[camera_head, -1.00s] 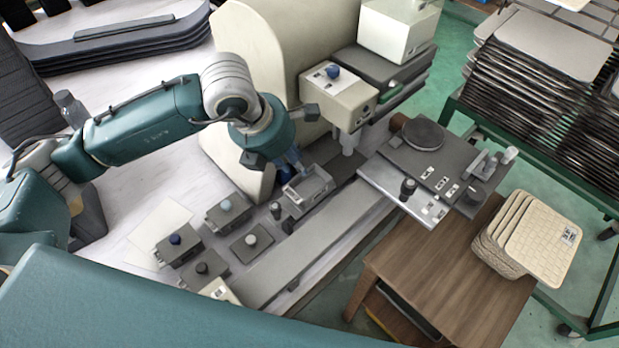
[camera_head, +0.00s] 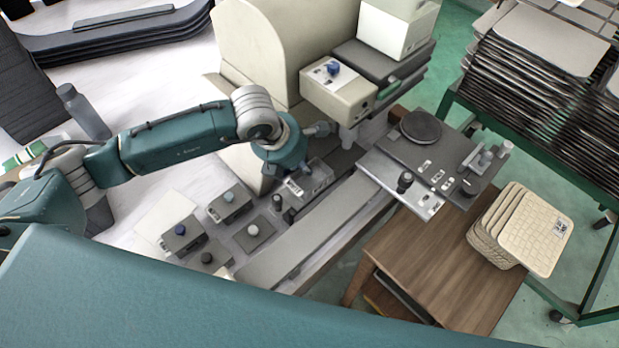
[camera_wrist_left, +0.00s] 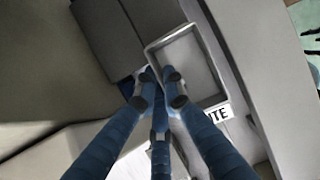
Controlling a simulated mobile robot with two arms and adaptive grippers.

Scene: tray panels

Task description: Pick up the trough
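The trough (camera_head: 322,178) is a small grey open box with a raised rim, on the machine bed below the beige housing. In the left wrist view its rim and hollow (camera_wrist_left: 200,62) show just beyond the fingers. My left gripper (camera_head: 296,186) is down at the trough's left side, and the arm partly hides that side. In the left wrist view its blue fingers (camera_wrist_left: 160,76) converge closely on the trough's near wall, one tip on each side; they look shut on it. The trough still looks low at the bed. My right gripper is not in view.
Several small knobbed blocks (camera_head: 183,238) and a dark post (camera_head: 277,203) stand left of and below the trough. A long grey rail (camera_head: 310,235) runs beside it. The beige housing (camera_head: 338,92) is close above. A wooden table (camera_head: 432,275) stands right.

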